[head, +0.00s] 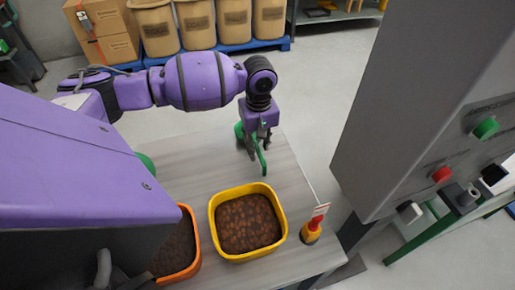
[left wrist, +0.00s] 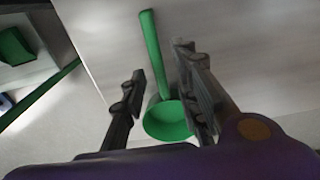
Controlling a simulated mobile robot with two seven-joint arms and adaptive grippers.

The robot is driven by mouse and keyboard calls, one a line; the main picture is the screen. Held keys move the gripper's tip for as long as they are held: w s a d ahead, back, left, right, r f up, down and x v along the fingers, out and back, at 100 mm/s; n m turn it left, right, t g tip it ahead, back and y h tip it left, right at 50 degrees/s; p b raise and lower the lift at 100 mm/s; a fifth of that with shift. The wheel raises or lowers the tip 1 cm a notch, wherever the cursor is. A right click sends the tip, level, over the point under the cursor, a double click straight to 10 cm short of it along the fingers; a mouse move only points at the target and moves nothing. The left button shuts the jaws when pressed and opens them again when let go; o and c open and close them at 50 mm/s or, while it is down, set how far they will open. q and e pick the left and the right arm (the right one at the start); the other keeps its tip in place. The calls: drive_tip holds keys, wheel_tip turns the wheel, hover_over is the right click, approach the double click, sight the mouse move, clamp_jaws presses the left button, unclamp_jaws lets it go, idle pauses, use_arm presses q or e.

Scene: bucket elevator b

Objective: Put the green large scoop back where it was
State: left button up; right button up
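The green scoop (head: 263,161) is at the far right part of the grey table in the head view, partly hidden by my left gripper. In the left wrist view its round bowl (left wrist: 168,122) lies near the fingers and its long handle points up and away. My left gripper (head: 256,146) is over the scoop with its fingers pointing down. In the left wrist view its two fingers (left wrist: 158,75) are apart, one on each side of the scoop, with gaps visible beside the handle. My right gripper is not in view.
A yellow bin (head: 218,205) and an orange bin (head: 196,259), both with brown contents, stand on the table (head: 193,168). A small red-and-yellow object (head: 311,233) stands near the right edge. A grey machine cabinet (head: 405,110) rises at the right.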

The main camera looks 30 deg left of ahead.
use_arm(q)
wheel_tip(320, 180, up, 10)
drive_tip(key=shift+f+p, duration=0.2)
drive_tip(key=shift+p, duration=0.1)
drive_tip(key=shift+s+d, duration=0.1)
idle(0.3)
